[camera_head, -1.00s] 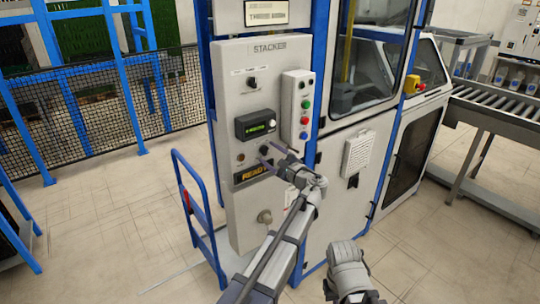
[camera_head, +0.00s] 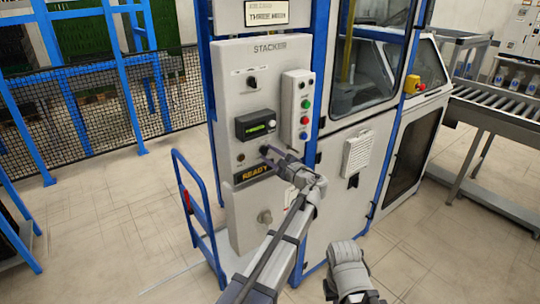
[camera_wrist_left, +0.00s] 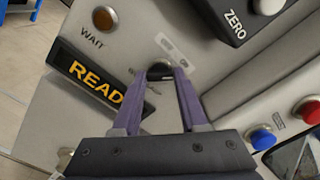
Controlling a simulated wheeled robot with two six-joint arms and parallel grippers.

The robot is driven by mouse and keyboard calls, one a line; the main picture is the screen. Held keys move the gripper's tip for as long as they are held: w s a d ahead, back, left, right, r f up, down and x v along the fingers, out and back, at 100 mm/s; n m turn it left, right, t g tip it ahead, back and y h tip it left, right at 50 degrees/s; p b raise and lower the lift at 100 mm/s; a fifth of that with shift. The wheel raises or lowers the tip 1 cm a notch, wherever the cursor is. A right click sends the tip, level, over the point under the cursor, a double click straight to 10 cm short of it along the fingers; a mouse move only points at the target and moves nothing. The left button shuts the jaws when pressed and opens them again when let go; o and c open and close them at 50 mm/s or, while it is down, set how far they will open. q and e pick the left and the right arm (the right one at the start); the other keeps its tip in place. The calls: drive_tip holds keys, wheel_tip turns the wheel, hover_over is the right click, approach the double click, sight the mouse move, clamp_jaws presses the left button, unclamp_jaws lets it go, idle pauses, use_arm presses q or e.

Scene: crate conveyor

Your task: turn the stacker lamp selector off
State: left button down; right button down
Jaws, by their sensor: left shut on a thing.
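The stacker's pale control panel (camera_head: 229,105) stands ahead of me in the head view. A small black selector knob (camera_wrist_left: 160,69) shows between my left fingertips in the left wrist view. The print around it is too small or covered to read. My left gripper (camera_head: 267,152) reaches the lower part of the panel and is shut on this knob; it also shows in the left wrist view (camera_wrist_left: 163,75). The fingers hide the knob's sides, so its setting is unclear. My right gripper is not in view.
Another black knob (camera_head: 252,83) sits higher up. A button box (camera_head: 296,108) is on the right. A blue cart frame (camera_head: 199,220) stands to the left.

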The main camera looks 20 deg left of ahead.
use_arm(q)
drive_tip(key=shift+n, duration=0.4)
drive_tip(key=n, duration=0.7)
drive_tip(key=shift+n, duration=0.3)
drive_tip(key=n, duration=0.3)
drive_tip(key=shift+n, duration=2.1)
drive_tip(key=shift+c, duration=2.2)
unclamp_jaws()
drive_tip(key=v, duration=0.8)
